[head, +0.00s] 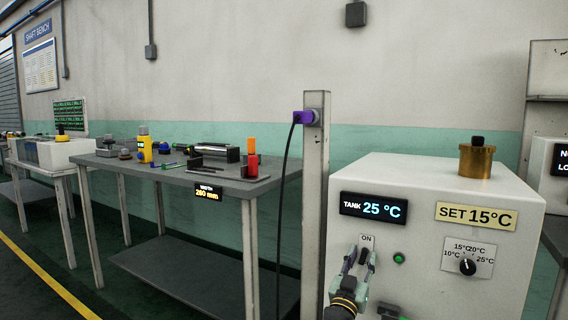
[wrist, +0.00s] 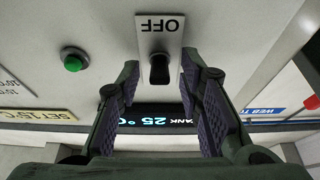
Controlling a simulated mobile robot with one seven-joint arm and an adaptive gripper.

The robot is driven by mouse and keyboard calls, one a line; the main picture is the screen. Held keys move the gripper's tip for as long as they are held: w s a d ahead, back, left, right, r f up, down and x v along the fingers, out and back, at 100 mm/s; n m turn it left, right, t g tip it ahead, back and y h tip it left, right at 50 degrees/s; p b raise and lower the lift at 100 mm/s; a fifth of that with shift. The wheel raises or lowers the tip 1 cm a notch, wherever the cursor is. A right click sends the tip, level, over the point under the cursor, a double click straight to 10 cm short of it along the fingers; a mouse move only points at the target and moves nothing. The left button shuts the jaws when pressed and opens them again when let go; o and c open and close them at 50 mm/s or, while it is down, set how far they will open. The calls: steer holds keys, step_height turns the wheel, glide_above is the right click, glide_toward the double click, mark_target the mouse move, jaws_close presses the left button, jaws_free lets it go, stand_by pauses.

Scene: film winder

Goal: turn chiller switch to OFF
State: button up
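The chiller (head: 385,195) is a white box at the right of the head view. Its black toggle switch (wrist: 160,70) sits on a pale plate. The plate's ON label (head: 367,239) shows at its top in the head view, and its OFF label (wrist: 160,24) shows upside down in the wrist view. The lever appears to point away from OFF, toward the ON end. My gripper (wrist: 160,64) is open, with one finger on each side of the lever and visible gaps between. In the head view my gripper (head: 357,260) partly hides the plate.
A green button (head: 399,258) and a temperature dial (head: 467,266) are right of the switch. The tank display (head: 373,208) reads 25 °C, and the sign (head: 476,216) reads SET 15°C. A brass cylinder (head: 476,160) stands on top. A post (head: 315,200) and a workbench (head: 180,177) are left.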

steer(key=shift+r+g+y+p, duration=0.55)
steer(key=shift+g+p, duration=0.3)
steer(key=shift+p, duration=4.35)
steer(key=shift+r+g+y+p, duration=0.45)
steer(key=shift+g+y+p, duration=0.3)
steer(key=shift+p, duration=4.45)
